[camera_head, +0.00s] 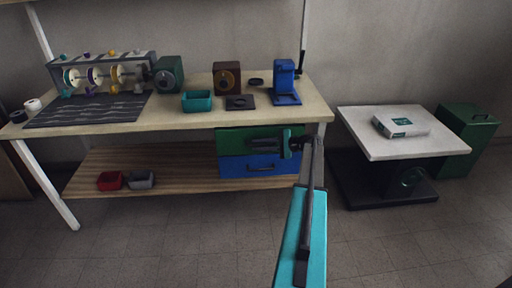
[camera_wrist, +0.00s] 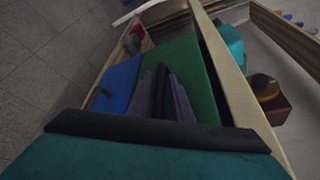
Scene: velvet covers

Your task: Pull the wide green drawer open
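The wide green drawer (camera_head: 232,136) is under the right end of the workbench, directly above a blue drawer (camera_head: 232,167). Its front looks about level with the blue one.
The blue drawer has a dark handle (camera_wrist: 102,93). The bench top (camera_head: 180,118) holds a teal bin (camera_head: 197,102), a brown box (camera_head: 227,77) and a blue device (camera_head: 285,82). Red (camera_head: 110,181) and grey (camera_head: 141,179) bins sit on the lower shelf. A white-topped table (camera_head: 375,148) stands right.

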